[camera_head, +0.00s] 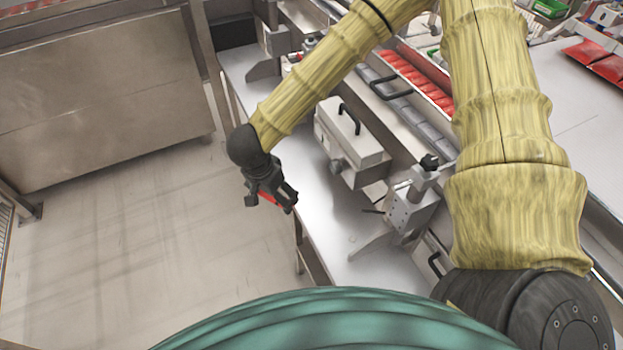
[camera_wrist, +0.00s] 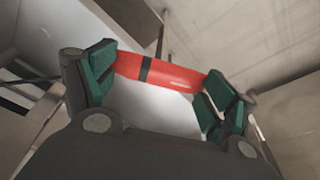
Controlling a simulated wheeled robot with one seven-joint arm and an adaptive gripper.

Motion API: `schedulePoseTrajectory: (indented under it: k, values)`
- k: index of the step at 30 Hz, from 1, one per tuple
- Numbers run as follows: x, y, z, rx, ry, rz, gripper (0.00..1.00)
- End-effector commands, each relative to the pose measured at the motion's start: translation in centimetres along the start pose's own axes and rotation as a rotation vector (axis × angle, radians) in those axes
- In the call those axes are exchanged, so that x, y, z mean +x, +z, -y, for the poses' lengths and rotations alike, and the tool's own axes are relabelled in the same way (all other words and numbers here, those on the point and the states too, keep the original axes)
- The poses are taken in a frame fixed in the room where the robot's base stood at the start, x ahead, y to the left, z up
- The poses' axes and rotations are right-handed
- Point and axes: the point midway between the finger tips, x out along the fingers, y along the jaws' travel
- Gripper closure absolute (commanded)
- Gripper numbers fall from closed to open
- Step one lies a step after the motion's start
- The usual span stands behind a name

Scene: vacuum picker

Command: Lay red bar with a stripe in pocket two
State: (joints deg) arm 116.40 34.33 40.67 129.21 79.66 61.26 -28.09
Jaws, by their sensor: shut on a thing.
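My gripper (camera_head: 275,196) is shut on the red bar, in the air beside the left edge of the metal work table. In the wrist view the red bar (camera_wrist: 180,75) spans between the green-padded fingers of my gripper (camera_wrist: 160,80), with one black stripe near its left end. In the head view only a small red part of the bar (camera_head: 267,197) shows at my fingers. I cannot make out pocket two in either view.
The metal table (camera_head: 325,235) carries a grey box with a black handle (camera_head: 350,140) and a metal clamp fixture (camera_head: 408,205). A long tray of red pieces (camera_head: 415,80) lies behind. Open floor (camera_head: 130,250) is at left, with a steel cabinet (camera_head: 100,100) beyond.

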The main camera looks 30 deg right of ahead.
Motion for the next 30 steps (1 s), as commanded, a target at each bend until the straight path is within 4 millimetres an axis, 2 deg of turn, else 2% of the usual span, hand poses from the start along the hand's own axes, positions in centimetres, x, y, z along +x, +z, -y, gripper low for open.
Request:
schedulePoseTrajectory:
  k: [9,15,20,30]
  values:
    - [3.4,-1.2,-4.9,0.392,0.103,-0.084,0.39]
    - [4.3,-1.6,-6.5,0.520,0.142,-0.109,0.39]
    - [4.8,-3.1,-6.0,0.543,0.148,-0.112,0.39]
    - [6.7,-9.0,-3.3,0.542,0.149,-0.112,0.39]
